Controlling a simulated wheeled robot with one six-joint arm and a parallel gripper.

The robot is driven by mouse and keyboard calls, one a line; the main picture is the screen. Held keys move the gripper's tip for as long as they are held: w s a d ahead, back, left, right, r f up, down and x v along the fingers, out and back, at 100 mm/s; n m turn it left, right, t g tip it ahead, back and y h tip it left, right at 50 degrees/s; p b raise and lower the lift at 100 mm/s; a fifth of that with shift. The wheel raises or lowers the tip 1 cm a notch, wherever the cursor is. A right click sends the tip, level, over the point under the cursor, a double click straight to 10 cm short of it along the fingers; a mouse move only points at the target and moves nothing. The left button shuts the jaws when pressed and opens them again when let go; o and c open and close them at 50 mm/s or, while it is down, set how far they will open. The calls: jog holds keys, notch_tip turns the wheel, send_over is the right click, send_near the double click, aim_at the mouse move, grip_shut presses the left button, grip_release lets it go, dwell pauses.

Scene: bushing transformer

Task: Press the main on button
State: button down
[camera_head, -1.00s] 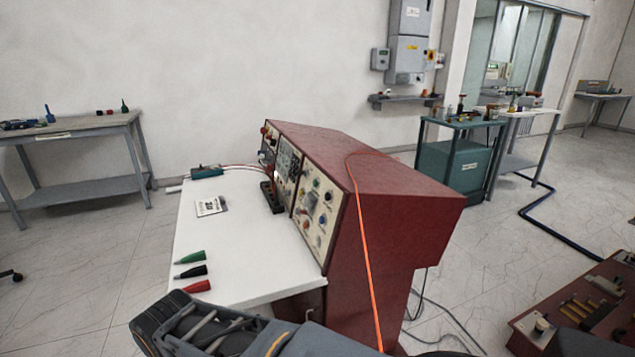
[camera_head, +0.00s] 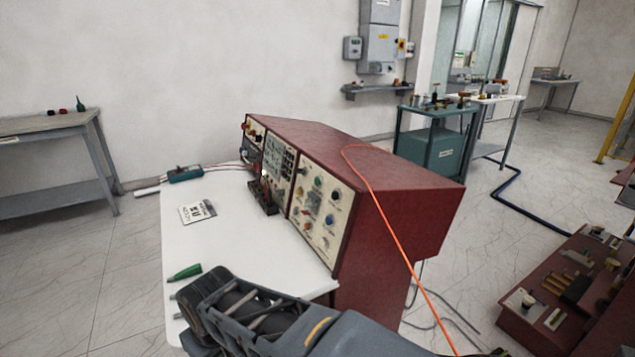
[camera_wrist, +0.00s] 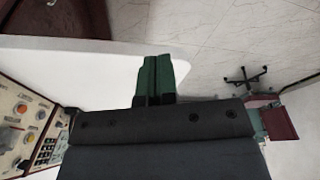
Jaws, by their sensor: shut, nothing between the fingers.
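A red console (camera_head: 400,180) stands at the right end of a white table, its sloped cream panel (camera_head: 321,214) facing left. The panel carries several coloured buttons and knobs, with a green one (camera_head: 318,183) near its top. Labels are too small to read, so I cannot tell which is the main on button. In the wrist view, part of the panel (camera_wrist: 28,128) shows at the left edge. My gripper (camera_wrist: 156,78) is shut and empty, its green fingers together over the table edge, away from the panel.
An orange cable (camera_head: 398,245) hangs over the console. The table's middle is clear.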

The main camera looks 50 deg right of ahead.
aim_at(318, 181)
jog(key=w+d+r+n+t+h+p, duration=0.1)
jog(key=w+d+r+n+t+p, duration=0.2)
jog(key=w, duration=0.4)
jog(key=w+d+r+n+t+h, duration=0.1)
jog(key=w+d+r+t+h, duration=0.15)
jog(key=w+d, duration=0.35)
jog(key=w+d+r+n+t+p, duration=0.2)
jog(key=w+d+r+n+t, duration=0.15)
jog(key=w, duration=0.45)
jog(key=s+d+r+g+h+p, duration=0.1)
jog(key=d+r+g+h, duration=0.1)
jog(key=d+h, duration=0.5)
jog(key=s+d+r+n+g+h+p, duration=0.1)
jog(key=d+h, duration=0.6)
jog(key=d, duration=0.7)
notch_tip(318, 181, up, 2)
jog(key=g+p, duration=0.1)
jog(key=g, duration=0.1)
jog(key=shift+s+d+g, duration=0.25)
jog(key=shift+s+g, duration=0.05)
jog(key=s+d+f+b, duration=0.2)
jog(key=s+d+b, duration=0.1)
jog(key=d, duration=0.4)
jog(key=shift+d+b, duration=0.4)
jog(key=shift+b, duration=0.5)
